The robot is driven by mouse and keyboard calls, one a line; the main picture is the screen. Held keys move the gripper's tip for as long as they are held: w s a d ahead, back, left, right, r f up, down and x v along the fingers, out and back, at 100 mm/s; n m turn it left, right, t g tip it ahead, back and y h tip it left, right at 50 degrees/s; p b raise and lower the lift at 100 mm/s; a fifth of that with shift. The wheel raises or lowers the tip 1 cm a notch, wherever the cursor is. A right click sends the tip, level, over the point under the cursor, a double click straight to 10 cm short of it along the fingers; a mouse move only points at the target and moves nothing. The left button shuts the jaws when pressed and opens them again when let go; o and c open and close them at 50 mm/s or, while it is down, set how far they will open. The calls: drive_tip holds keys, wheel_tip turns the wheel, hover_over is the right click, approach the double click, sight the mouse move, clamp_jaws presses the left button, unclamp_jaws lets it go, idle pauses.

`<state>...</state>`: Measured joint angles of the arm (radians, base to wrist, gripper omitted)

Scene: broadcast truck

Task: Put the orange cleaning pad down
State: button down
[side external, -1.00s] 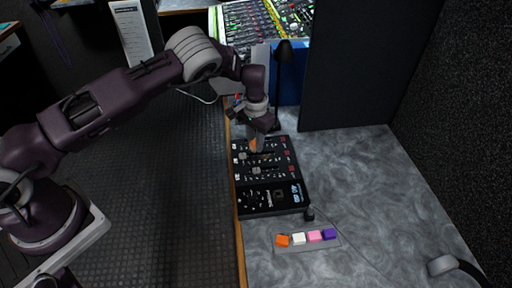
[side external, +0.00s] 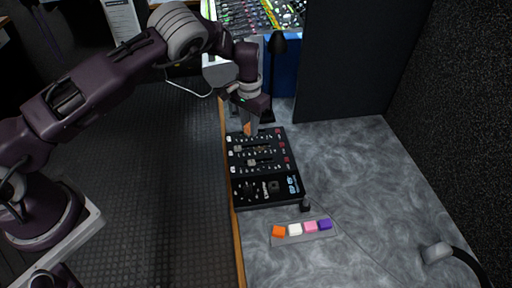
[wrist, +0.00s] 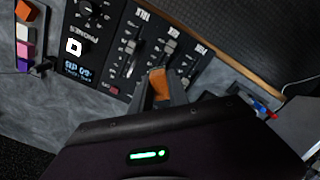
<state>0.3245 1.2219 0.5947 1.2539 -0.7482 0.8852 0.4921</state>
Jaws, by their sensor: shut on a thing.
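My gripper (side external: 249,128) is shut on the orange cleaning pad (side external: 248,130), at the far end of the black mixer (side external: 266,190) in the side view. In the wrist view the pad (wrist: 160,84) shows as an orange piece between the grey fingers of my gripper (wrist: 161,92), in front of the mixer's faders (wrist: 130,48). I cannot tell whether the pad touches the mixer. The fingers hide part of the pad.
A strip (side external: 303,238) holding orange, white, pink and purple blocks lies on the grey marbled desk (side external: 365,180). A black lamp (side external: 276,45) and dark panel (side external: 345,60) stand behind. The desk right of the mixer is mostly clear, apart from a thin cable.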

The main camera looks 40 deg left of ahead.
drive_tip(key=shift+n, duration=0.4)
drive_tip(key=s+d, duration=0.3)
drive_tip(key=d, duration=0.1)
drive_tip(key=s+d, duration=0.3)
drive_tip(key=d, duration=0.1)
drive_tip(key=s+d+f, duration=0.1)
drive_tip(key=s+d, duration=0.2)
drive_tip(key=shift+s+d, duration=0.35)
drive_tip(key=shift+d, duration=0.05)
hover_over(255, 240)
drive_tip(key=w, duration=0.1)
drive_tip(key=f, duration=0.6)
drive_tip(key=s+f, duration=0.1)
drive_tip(key=f, duration=0.2)
drive_tip(key=shift+a+f, duration=0.1)
drive_tip(key=shift+f, duration=0.15)
